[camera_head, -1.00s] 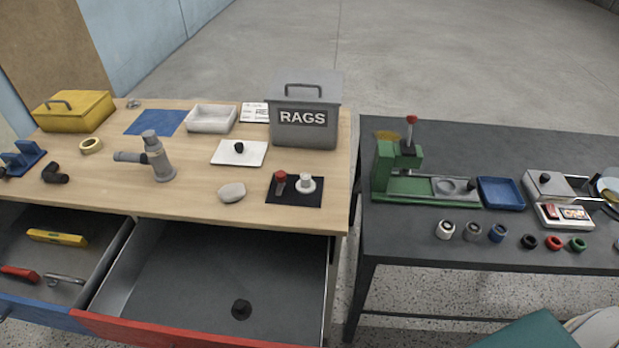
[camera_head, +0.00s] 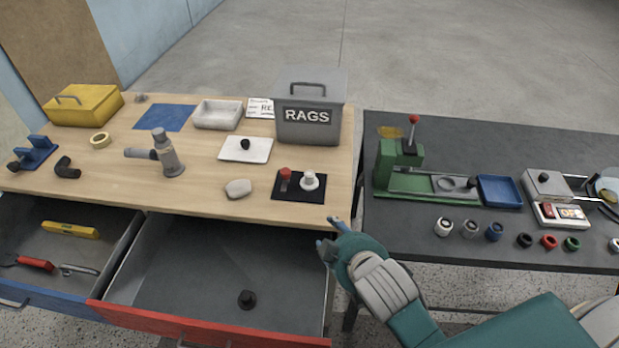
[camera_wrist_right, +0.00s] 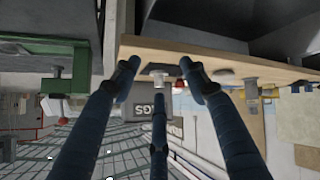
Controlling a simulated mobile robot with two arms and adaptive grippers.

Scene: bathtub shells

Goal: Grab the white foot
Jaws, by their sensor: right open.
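The white foot (camera_head: 309,181), a small knob on a round base, stands upright on a black mat (camera_head: 285,193) near the front right of the wooden bench. A red-topped piece (camera_head: 285,175) stands just left of it on the mat. In the wrist view, which is upside down, the white foot (camera_wrist_right: 158,79) shows beyond the fingertips. My right gripper (camera_head: 329,236) is open and empty, in front of the bench's front right corner and apart from the foot. My left gripper is out of view.
A grey RAGS bin (camera_head: 308,112) stands behind the mat. A pale stone (camera_head: 238,188) lies left of it. An open drawer (camera_head: 190,275) juts out below. The dark table (camera_head: 420,250) at right carries a green press (camera_head: 395,168) and several rings and cylinders.

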